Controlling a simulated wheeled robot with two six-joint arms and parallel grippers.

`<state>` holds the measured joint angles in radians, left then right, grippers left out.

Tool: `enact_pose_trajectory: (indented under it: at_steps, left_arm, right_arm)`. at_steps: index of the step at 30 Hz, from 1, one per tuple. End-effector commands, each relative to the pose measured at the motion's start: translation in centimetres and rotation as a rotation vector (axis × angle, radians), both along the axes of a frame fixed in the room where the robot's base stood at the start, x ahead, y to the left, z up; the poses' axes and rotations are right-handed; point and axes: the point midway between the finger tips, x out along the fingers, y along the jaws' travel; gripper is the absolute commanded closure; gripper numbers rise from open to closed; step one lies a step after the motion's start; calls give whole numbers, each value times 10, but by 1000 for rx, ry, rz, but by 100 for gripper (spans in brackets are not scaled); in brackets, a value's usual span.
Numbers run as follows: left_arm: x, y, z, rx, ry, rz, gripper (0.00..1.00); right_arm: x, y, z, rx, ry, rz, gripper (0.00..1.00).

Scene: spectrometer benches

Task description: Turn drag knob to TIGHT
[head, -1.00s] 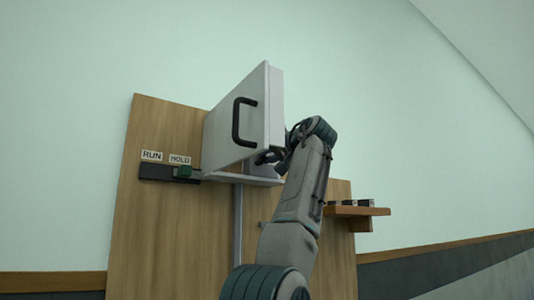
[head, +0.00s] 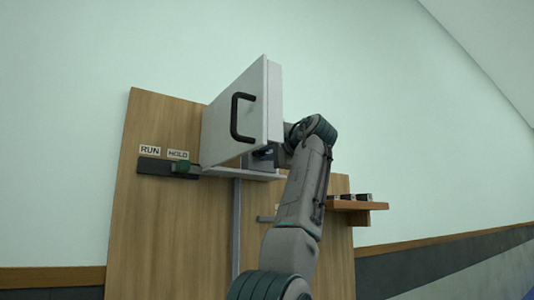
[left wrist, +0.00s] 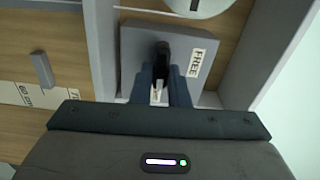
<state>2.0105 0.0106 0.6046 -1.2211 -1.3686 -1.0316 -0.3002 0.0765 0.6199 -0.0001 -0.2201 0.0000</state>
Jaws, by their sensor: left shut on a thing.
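The dark drag knob (left wrist: 161,58) stands on a grey plate (left wrist: 138,42) in the left wrist view. A white FREE label (left wrist: 197,62) is on the plate to the right of the knob. No TIGHT label can be read. My left gripper (left wrist: 161,78) is shut on the knob, with one blue-grey finger on each side of it. In the head view my left gripper (head: 266,154) is at the right edge of the open door, partly hidden, and the knob cannot be made out there. My right gripper is not in view.
A white door (head: 235,122) with a black handle (head: 236,118) stands open close left of my left arm. A slider with a green knob (head: 181,167) sits under RUN and HOLD labels. A wooden shelf (head: 345,206) with small dark blocks is at the right.

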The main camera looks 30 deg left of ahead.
Motion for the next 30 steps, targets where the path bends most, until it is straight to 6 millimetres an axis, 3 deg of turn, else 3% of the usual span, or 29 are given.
enact_pose_trajectory:
  at_steps: [20, 21, 24, 30]
  left_arm:
    - [1, -1, -2, 24, 64, -2, 100]
    - [1, -1, -2, 24, 64, -1, 82]
    - [1, -1, -2, 24, 63, -1, 64]
    - [1, 0, -2, 24, 60, -1, 64]
  right_arm:
    - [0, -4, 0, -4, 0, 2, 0]
    - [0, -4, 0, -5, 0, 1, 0]
    - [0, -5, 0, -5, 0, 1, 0]
    - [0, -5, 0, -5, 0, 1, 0]
